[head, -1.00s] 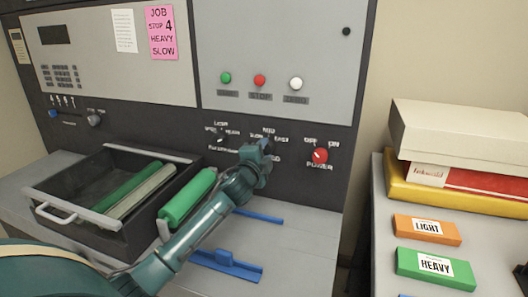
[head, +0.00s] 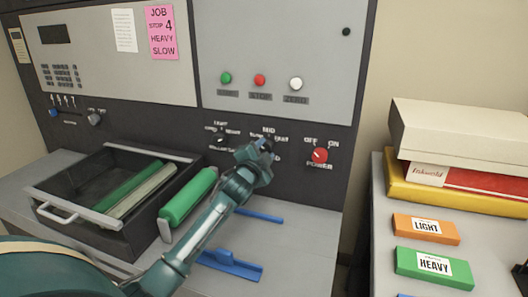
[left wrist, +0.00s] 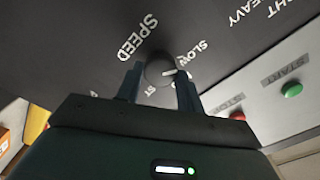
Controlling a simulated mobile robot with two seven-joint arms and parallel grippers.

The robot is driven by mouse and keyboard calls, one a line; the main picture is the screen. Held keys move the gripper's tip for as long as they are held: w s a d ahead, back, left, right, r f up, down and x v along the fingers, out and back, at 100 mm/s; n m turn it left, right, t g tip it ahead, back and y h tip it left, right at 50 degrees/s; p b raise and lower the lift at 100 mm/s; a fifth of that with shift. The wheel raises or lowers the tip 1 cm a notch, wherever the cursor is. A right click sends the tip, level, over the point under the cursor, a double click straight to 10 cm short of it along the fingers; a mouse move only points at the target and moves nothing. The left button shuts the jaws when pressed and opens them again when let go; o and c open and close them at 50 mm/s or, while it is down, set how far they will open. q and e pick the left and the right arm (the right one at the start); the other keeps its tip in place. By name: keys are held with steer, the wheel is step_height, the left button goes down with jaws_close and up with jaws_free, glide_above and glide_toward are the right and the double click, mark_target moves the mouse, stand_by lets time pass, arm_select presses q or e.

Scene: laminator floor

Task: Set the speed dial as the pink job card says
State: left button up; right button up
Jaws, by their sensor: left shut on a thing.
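The pink job card (head: 161,32) on the machine's upper panel reads JOB, STOP 4, HEAVY, SLOW. The speed dial (left wrist: 159,69) is a round dark knob with a white mark, and the words SPEED and SLOW show beside it. The mark lies on the dial's right side in the left wrist view, just below SLOW; whether it lines up exactly I cannot tell. My left gripper (left wrist: 158,86) has a finger on each side of the dial and is shut on it. In the head view my left gripper (head: 265,147) largely covers the dial. My right gripper is not in view.
A red power knob (head: 320,155) sits right of the dial. Green, red and white buttons (head: 260,80) are above. An open drawer (head: 75,211) with rollers, a green roller (head: 188,197) and blue guides (head: 232,264) are below. Boxes (head: 435,264) occupy the right-hand table.

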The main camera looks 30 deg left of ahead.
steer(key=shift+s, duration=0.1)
arm_select(q)
steer(key=o, duration=1)
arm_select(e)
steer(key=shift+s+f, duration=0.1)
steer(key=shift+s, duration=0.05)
arm_select(q)
steer(key=shift+s+d+f, duration=0.1)
steer(key=shift+s, duration=0.45)
steer(key=b+v, duration=0.1)
steer(key=v, duration=1.1)
steer(key=shift+b, duration=0.3)
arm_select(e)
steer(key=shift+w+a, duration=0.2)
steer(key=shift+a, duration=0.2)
arm_select(q)
steer(key=shift+d, duration=0.1)
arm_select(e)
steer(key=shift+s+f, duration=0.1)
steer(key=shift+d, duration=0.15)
